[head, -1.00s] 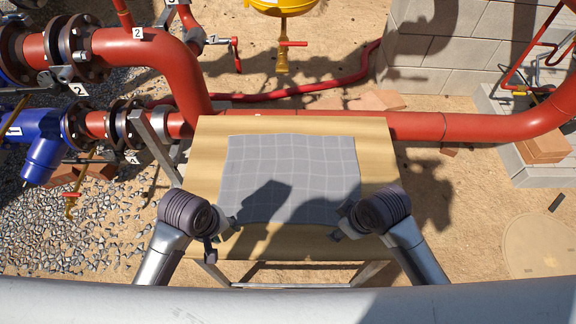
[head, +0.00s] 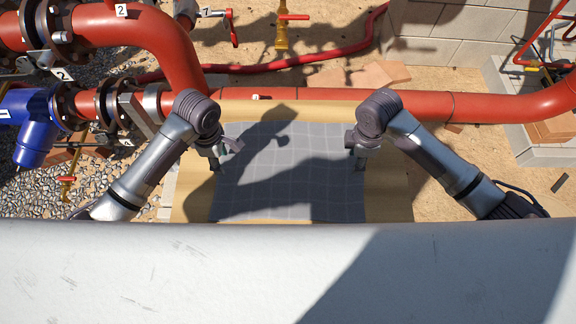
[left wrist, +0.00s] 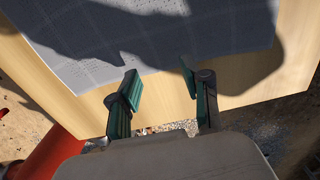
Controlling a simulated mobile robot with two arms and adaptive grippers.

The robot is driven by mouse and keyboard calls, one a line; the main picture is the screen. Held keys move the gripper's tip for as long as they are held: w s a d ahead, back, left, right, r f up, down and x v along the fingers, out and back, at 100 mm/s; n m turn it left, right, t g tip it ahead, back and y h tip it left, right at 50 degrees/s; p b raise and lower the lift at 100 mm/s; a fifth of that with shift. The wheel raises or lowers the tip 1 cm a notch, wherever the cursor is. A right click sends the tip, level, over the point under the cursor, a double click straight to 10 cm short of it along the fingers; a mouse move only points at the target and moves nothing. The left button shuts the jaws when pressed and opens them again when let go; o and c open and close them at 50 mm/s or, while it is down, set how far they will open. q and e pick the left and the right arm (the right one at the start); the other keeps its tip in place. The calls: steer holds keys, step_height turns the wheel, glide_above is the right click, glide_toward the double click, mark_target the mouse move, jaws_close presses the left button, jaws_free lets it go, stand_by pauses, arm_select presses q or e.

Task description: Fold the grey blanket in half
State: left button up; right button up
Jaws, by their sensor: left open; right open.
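The grey blanket (head: 290,185) lies flat and spread out on the wooden table, with a faint grid pattern. In the left wrist view the blanket (left wrist: 150,40) covers the upper part, with its edge just beyond my fingertips. My left gripper (head: 217,160) is above the blanket's left edge, open and empty. Its two teal-padded fingers (left wrist: 158,82) stand apart in the left wrist view. My right gripper (head: 358,160) is above the blanket's right edge, open with nothing seen in it. The blanket's near edge is partly hidden by my own body.
The table (head: 390,190) has bare wooden margins left and right of the blanket. A red pipe (head: 420,104) runs behind the table. Red pipes with flanges and a blue fitting (head: 35,120) stand at left. Concrete blocks (head: 440,45) stand at back right.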

mark_target(223, 165)
arm_select(q)
step_height(223, 165, down, 2)
steer(key=shift+w+f, duration=0.1)
steer(key=shift+f, duration=0.05)
arm_select(e)
step_height(223, 165, down, 2)
steer(key=shift+w+f, duration=0.1)
steer(key=shift+f, duration=0.05)
arm_select(q)
steer(key=shift+f, duration=0.4)
arm_select(e)
steer(key=shift+f, duration=0.4)
arm_select(q)
steer(key=shift+f, duration=0.1)
arm_select(e)
steer(key=shift+f, duration=0.1)
